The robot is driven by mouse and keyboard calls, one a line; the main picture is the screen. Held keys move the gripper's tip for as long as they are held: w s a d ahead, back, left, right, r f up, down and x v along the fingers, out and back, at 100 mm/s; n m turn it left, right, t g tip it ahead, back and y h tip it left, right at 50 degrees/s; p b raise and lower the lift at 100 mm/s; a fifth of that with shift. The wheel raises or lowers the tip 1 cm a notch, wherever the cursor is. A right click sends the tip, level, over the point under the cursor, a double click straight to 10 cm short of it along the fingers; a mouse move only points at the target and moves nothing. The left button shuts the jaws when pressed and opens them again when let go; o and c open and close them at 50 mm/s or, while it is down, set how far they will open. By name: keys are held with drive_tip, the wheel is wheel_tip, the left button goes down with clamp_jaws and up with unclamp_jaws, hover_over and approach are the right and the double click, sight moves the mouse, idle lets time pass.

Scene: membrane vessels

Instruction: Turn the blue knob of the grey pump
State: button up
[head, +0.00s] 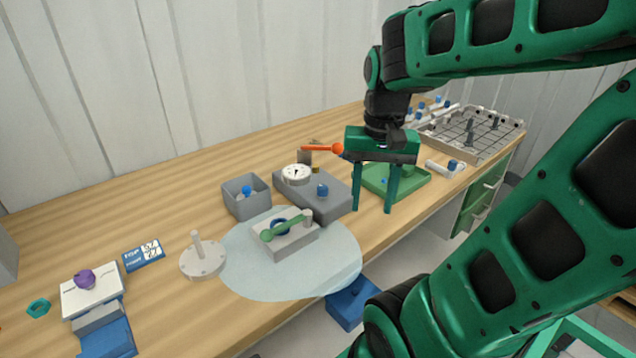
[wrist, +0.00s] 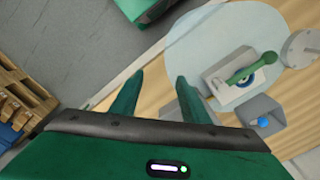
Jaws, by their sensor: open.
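The grey pump (head: 338,200) sits on the wooden bench in the head view, a low grey block. Its blue knob (head: 322,190) stands on the top, beside a round white gauge (head: 297,174). My gripper (head: 373,207) is to the right of the pump, fingers pointing down, open with nothing between them. Its fingers overlap the green tray in the head view. The open fingers also show in the wrist view (wrist: 158,80).
A grey block with a green handle (head: 282,229) stands on a pale round mat (head: 335,268) in front of the pump. A grey bin (head: 247,203) is to its left. A green tray (head: 420,190) lies behind my fingers. An orange-tipped lever (head: 320,148) rises behind the pump.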

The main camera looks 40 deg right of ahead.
sight(323, 187)
drive_tip(key=w+r+m, duration=0.3)
drive_tip(key=w, duration=0.5)
drive_tip(key=w+r+m, duration=0.3)
drive_tip(key=w, duration=0.4)
drive_tip(key=shift+m, duration=0.3)
drive_tip(key=f, duration=1)
drive_tip(key=shift+w+a+f, duration=0.2)
drive_tip(key=shift+a+f, duration=0.05)
